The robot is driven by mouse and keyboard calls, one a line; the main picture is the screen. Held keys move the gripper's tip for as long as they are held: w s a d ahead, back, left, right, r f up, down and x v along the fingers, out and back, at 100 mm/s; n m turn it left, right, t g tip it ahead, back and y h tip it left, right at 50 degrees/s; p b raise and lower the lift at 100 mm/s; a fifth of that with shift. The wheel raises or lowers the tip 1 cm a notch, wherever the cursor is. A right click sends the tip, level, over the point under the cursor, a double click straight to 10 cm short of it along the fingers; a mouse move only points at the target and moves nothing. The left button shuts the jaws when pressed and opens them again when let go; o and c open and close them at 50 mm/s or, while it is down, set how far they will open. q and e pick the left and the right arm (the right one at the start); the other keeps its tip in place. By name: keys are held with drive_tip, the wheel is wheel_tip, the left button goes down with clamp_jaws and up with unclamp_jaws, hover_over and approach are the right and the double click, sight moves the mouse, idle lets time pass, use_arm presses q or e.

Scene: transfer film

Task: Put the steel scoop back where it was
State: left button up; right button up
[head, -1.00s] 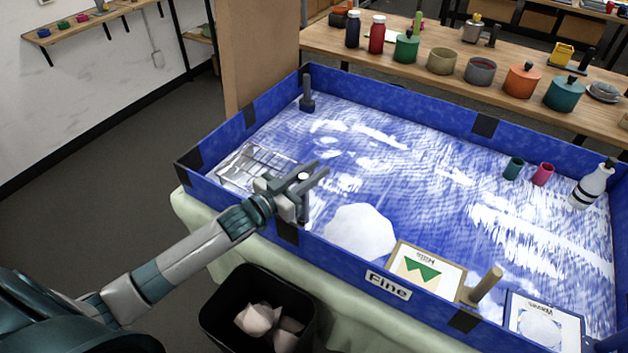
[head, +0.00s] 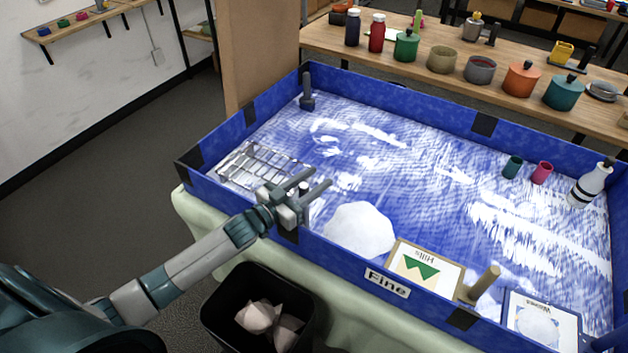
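My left gripper (head: 320,178) is over the near left wall of the blue sand tray (head: 235,118). Its two fingers are apart and point to the upper right. A small dark upright thing with a pale top (head: 304,187) shows between and behind the fingers; it is mostly hidden, and I cannot tell whether it is the steel scoop. I cannot make out the steel scoop for sure anywhere else. A wire rack (head: 258,165) lies in the tray's left corner, partly behind the gripper. My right gripper is not in view.
A white sand heap (head: 360,230) lies right of the gripper. A dark post (head: 307,92) stands in the far left corner. Cards (head: 425,268), a wooden peg (head: 485,282), cups (head: 541,172) and a bottle (head: 590,184) are to the right. A black bin (head: 225,318) stands below.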

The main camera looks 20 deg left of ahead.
use_arm(q)
drive_tip(key=b+v, duration=0.2)
drive_tip(key=v, duration=0.8)
drive_tip(key=shift+s+a+b, duration=0.1)
drive_tip(key=shift+s+b, duration=0.2)
drive_tip(key=shift+s, duration=0.05)
drive_tip(key=shift+s+a+r, duration=0.15)
drive_tip(key=shift+s+a, duration=0.1)
drive_tip(key=shift+s, duration=0.35)
idle(0.5)
